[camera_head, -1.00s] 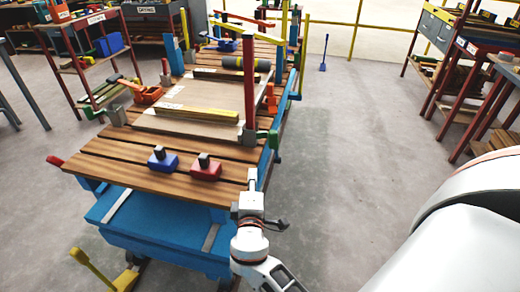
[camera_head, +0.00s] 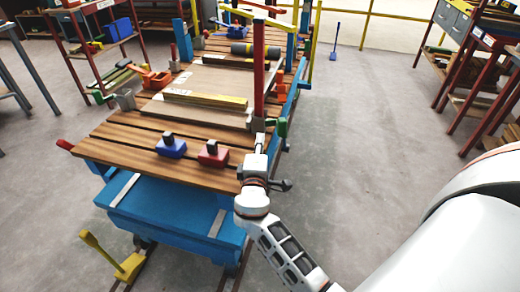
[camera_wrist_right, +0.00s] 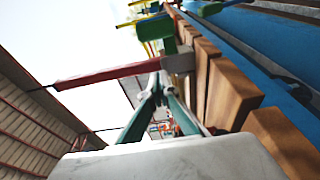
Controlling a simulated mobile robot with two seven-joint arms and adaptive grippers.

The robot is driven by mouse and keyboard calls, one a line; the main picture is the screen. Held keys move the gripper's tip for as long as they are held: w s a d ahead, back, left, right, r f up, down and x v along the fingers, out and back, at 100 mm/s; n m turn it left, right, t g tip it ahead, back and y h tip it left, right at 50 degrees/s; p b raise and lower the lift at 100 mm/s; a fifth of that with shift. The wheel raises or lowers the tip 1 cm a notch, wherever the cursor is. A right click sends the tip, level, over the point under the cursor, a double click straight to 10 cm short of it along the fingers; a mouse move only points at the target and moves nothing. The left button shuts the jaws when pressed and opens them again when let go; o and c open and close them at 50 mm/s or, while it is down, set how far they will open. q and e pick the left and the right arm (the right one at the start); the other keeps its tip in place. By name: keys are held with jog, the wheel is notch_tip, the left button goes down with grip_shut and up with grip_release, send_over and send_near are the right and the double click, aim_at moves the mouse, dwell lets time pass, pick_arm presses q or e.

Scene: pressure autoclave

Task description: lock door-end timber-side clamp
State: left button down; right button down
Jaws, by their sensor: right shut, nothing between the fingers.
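A green clamp (camera_head: 281,129) is mounted on the right edge of the slatted cart, beside the foot of a red post (camera_head: 259,75). A green part (camera_wrist_right: 170,46) and the red post (camera_wrist_right: 110,73) also show in the right wrist view. I cannot tell for certain whether this is the named clamp, or whether it is locked. My right gripper (camera_head: 260,142) is shut and empty, just on the near side of the post's grey foot. In the wrist view its fingers (camera_wrist_right: 158,82) meet close to that foot; contact is unclear. My left gripper is out of view.
A blue block (camera_head: 171,147) and a red block (camera_head: 213,155) sit on the near slats. A board with yellow timber (camera_head: 205,97) lies behind them. An orange clamp (camera_head: 155,79) is at the left edge. Floor right of the cart is clear.

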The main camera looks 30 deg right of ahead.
jog(key=x, duration=0.3)
jog(key=shift+w+d, duration=0.2)
pick_arm(q)
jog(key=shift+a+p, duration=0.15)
jog(key=shift+p, duration=0.15)
pick_arm(e)
jog(key=d, duration=0.1)
jog(key=s+d, duration=0.1)
jog(key=d, duration=0.1)
jog(key=shift+s+d, duration=0.3)
jog(key=shift+s, duration=0.1)
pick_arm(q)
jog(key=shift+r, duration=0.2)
pick_arm(e)
jog(key=shift+d, duration=0.1)
jog(key=shift+s+d+n+t+y, duration=0.1)
jog(key=shift+d+n+t+y, duration=0.1)
jog(key=shift+n+t+y, duration=0.1)
